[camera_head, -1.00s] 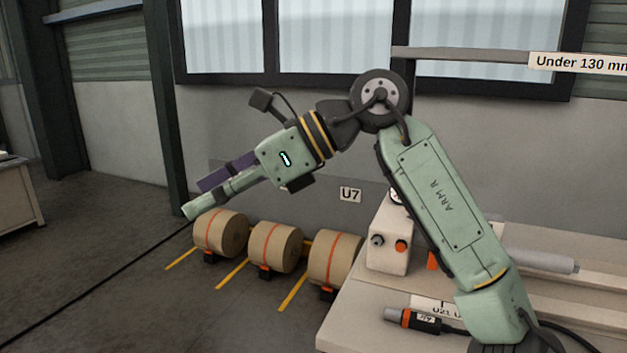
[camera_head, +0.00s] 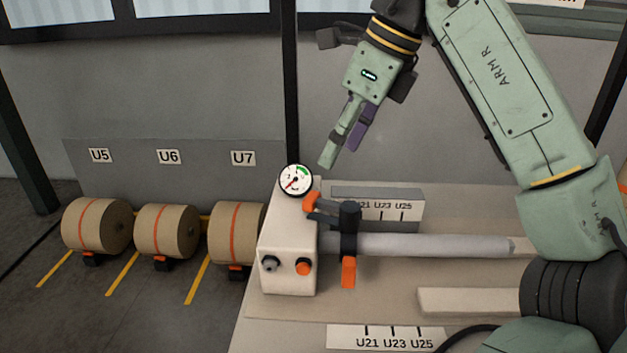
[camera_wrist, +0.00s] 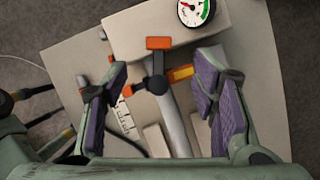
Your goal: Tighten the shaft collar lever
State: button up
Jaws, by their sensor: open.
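The shaft collar (camera_head: 349,238) is a dark ring around the grey shaft (camera_head: 430,244), close to the white box at its left end. A dark lever with an orange end (camera_head: 311,201) reaches from the collar's top toward the box. An orange piece (camera_head: 348,272) hangs from the collar's front. In the wrist view the collar (camera_wrist: 157,85) and the lever's orange end (camera_wrist: 159,43) lie between the fingers, with a yellow-orange piece (camera_wrist: 182,72) on the right. My gripper (camera_head: 341,148) is open and empty, pointing down above the collar and apart from it.
A label plate (camera_head: 375,204) stands behind the shaft and another (camera_head: 386,338) lies in front. Paper rolls (camera_head: 96,225) sit on the floor at left.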

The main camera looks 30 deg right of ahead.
aim_at(311, 196)
jog(key=x, duration=1)
jog(key=shift+a, duration=0.15)
jog(key=shift+c, duration=0.4)
grip_shut()
